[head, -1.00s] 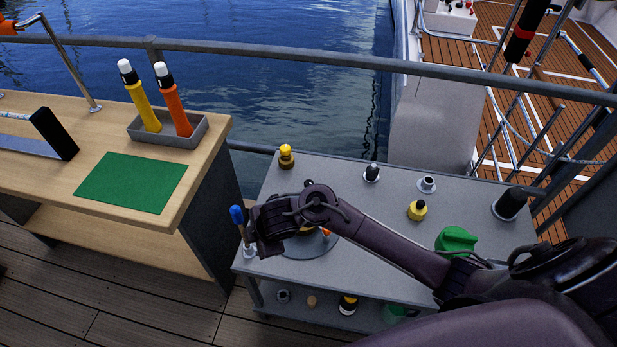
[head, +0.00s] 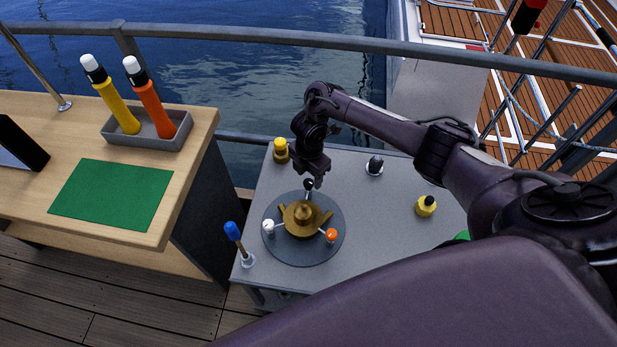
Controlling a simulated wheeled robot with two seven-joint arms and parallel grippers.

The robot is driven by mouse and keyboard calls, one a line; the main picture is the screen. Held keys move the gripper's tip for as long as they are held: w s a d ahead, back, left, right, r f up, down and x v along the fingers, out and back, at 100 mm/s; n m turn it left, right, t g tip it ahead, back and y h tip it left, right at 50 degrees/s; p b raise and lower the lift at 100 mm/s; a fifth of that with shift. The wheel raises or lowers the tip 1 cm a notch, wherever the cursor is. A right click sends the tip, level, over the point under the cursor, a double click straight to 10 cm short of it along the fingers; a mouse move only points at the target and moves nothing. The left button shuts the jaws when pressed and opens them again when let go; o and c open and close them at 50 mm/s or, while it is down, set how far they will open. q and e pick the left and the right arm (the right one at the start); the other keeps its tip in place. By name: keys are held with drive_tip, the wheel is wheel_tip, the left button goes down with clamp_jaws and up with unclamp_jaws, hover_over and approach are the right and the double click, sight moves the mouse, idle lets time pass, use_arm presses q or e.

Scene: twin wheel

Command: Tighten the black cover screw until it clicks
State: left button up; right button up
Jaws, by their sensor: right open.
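A brass part with a round hub (head: 304,219) sits on a dark round plate (head: 280,252) on the grey table. Around the hub stand three knob-headed screws: a white one (head: 268,226), an orange one (head: 331,235) and the black cover screw (head: 309,184) at the back. My right gripper (head: 313,180) points down just above the black screw. Its fingers are small and dark here, and I cannot tell whether they touch the screw head. It is open. My left gripper is not in view.
On the grey table (head: 382,213) stand a yellow-topped brass piece (head: 281,150), a black-topped piece (head: 375,165), a yellow piece (head: 426,206) and a blue-handled tool (head: 238,241). The wooden bench (head: 203,122) at left holds a green mat (head: 111,193) and a grey tray (head: 182,138) with two tubes.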

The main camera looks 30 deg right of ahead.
sight(308, 184)
drive_tip(key=shift+w+f, duration=0.25)
drive_tip(key=shift+f, duration=1.15)
drive_tip(key=c, duration=1)
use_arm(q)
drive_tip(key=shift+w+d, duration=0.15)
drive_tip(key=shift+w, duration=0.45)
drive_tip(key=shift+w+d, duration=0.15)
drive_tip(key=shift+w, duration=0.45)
use_arm(e)
drive_tip(key=shift+o, duration=0.2)
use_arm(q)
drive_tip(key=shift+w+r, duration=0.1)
